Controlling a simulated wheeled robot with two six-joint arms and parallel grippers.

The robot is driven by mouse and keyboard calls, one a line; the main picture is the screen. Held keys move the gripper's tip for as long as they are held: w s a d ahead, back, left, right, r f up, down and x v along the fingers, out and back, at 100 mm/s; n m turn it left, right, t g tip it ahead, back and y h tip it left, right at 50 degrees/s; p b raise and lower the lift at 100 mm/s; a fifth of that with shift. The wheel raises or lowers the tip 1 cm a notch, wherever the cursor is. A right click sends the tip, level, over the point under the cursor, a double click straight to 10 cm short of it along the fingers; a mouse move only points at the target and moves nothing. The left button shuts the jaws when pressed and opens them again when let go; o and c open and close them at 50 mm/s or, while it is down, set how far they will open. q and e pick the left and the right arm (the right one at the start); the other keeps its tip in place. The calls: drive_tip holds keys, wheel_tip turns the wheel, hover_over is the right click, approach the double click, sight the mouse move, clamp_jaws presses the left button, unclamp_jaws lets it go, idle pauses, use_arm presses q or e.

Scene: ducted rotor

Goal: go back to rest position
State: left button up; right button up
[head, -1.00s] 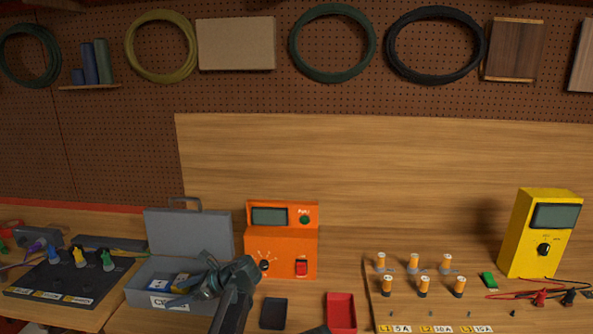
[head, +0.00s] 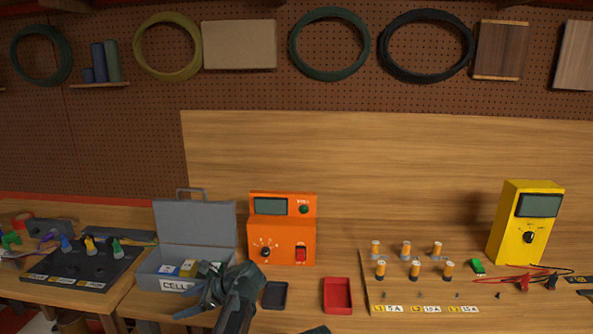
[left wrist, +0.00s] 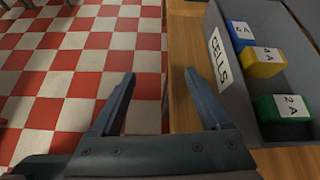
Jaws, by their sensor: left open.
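My left gripper (head: 196,299) is open and empty in front of the grey cells box, over the bench's front edge. In the left wrist view its two fingers (left wrist: 160,92) stand apart with only floor and bench edge between them. The grey box (head: 160,261) has its lid up and a "CELLS" label. In the left wrist view it holds a blue cell (left wrist: 243,33), a yellow cell (left wrist: 262,62) and a green cell (left wrist: 282,108). Only a dark tip at the bottom edge of the head view may be my right arm; no right gripper shows.
An orange tester (head: 282,240), a black tray (head: 275,295) and a red tray (head: 337,296) stand right of the box. A fuse board (head: 400,293) with several orange fuses and a yellow meter (head: 525,225) are further right. A black plug board (head: 75,268) is at left.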

use_arm(q)
drive_tip(key=s+d+f+n+h, duration=0.3)
drive_tip(key=s+d+n, duration=0.1)
drive_tip(key=s+d, duration=0.3)
drive_tip(key=s+d+f+n+h, duration=0.4)
drive_tip(key=s+d, duration=0.3)
drive_tip(key=d, duration=0.2)
drive_tip(key=s+d+f+n+g+h, duration=0.1)
drive_tip(key=s+d+f+n+h, duration=0.2)
drive_tip(key=s+d+n, duration=0.2)
drive_tip(key=s+d, duration=0.3)
drive_tip(key=shift+d+f+n+h, duration=0.15)
drive_tip(key=shift+n+h, duration=0.15)
